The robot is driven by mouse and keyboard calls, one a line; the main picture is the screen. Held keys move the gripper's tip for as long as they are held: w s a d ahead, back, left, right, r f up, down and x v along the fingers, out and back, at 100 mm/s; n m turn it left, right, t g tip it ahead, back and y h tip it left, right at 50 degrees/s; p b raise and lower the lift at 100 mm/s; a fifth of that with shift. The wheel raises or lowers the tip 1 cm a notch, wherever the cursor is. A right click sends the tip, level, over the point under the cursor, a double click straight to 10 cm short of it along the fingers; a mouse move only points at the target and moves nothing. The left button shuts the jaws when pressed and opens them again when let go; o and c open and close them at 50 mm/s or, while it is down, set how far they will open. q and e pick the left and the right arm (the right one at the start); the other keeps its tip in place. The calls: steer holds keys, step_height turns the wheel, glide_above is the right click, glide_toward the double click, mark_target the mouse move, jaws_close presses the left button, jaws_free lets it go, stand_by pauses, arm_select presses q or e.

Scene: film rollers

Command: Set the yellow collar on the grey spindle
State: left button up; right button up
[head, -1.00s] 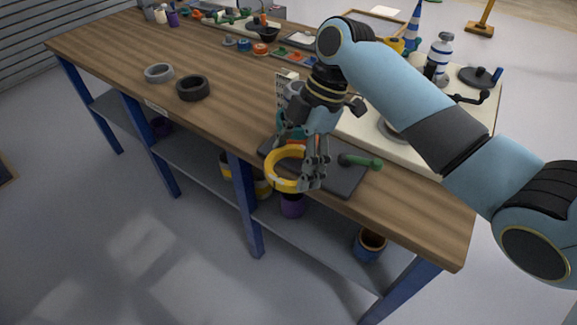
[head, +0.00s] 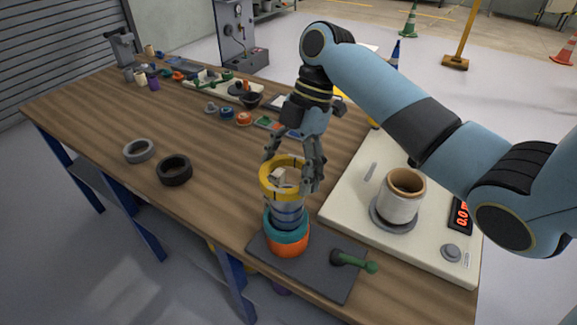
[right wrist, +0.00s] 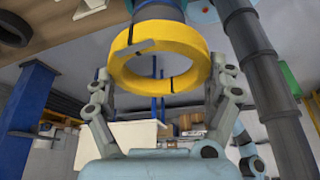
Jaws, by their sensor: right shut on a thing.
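The yellow collar (head: 264,184) is held by my right gripper (head: 294,165), with fingers on either side of its rim. It lines up with the top of the grey spindle (head: 288,213); I cannot tell whether it is around the top or just above it. A small pale piece shows inside the ring. A teal collar (head: 273,224) and an orange collar (head: 290,246) are stacked low on the spindle, above a dark base plate (head: 318,275). In the right wrist view the yellow collar (right wrist: 190,72) sits between both fingers. My left gripper is not in view.
A dark green-handled lever (head: 352,262) is on the base plate. To the right is a cream unit (head: 345,190) with a pale cup (head: 400,200). A grey ring (head: 139,151) and a black ring (head: 174,171) lie at left. Several small parts stand farther back.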

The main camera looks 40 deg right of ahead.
mark_target(289, 185)
steer(key=shift+f+b, duration=0.3)
steer(key=shift+f, duration=0.25)
steer(key=shift+f+b, duration=0.9)
steer(key=shift+b, duration=0.1)
steer(key=shift+f+b, duration=1.55)
steer(key=shift+f, duration=0.25)
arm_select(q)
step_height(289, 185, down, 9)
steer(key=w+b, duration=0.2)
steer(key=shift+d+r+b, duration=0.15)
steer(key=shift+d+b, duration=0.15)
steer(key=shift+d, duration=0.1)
arm_select(e)
steer(key=shift+f, duration=2.45)
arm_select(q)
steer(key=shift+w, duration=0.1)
arm_select(e)
steer(key=o, duration=1)
steer(key=shift+c, duration=0.2)
